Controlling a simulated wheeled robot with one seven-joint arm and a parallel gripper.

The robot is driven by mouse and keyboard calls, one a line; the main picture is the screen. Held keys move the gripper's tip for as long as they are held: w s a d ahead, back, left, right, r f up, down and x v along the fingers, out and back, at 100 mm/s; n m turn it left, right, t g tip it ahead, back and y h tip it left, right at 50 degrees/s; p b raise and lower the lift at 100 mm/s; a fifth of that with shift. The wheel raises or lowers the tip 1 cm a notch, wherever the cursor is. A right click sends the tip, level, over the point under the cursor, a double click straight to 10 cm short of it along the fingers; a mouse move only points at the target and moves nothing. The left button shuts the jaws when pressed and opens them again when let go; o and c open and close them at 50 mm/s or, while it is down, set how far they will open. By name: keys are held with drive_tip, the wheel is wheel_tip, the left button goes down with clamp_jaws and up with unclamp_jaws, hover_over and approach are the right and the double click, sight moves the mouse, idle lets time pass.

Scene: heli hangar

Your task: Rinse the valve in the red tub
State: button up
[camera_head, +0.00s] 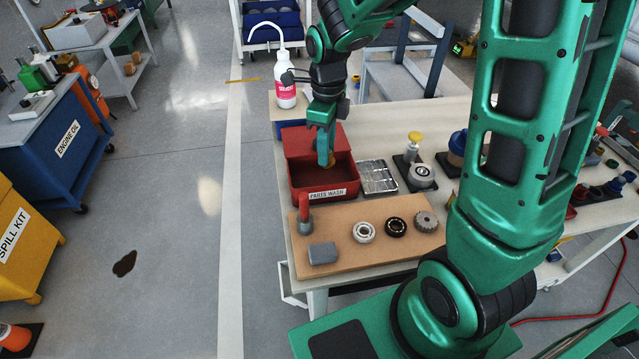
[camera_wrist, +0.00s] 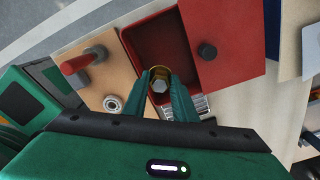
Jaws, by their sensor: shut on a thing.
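The red tub (camera_head: 309,194), labelled PARTS WASH, stands on the workbench, with a raised red panel at its back. My gripper (camera_head: 325,160) points down over the tub's right part. In the wrist view my gripper (camera_wrist: 161,92) is shut on the valve (camera_wrist: 160,86), a small brass-coloured piece with a hexagonal top. The valve shows only partly in the head view (camera_head: 327,163), below the fingers. It is over or inside the tub opening (camera_wrist: 147,42); I cannot tell how deep. The tub floor is partly hidden by my fingers.
A wire rack (camera_head: 377,176) stands right of the tub. In front, a tan board (camera_head: 340,262) holds a red-handled part (camera_head: 304,214), a grey block (camera_head: 322,253) and several round parts. A white wash bottle (camera_head: 285,82) stands behind the tub.

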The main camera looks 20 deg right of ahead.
drive_tip(key=shift+r, duration=0.1)
idle(0.5)
drive_tip(key=shift+r, duration=1.95)
drive_tip(key=shift+s+d, duration=0.1)
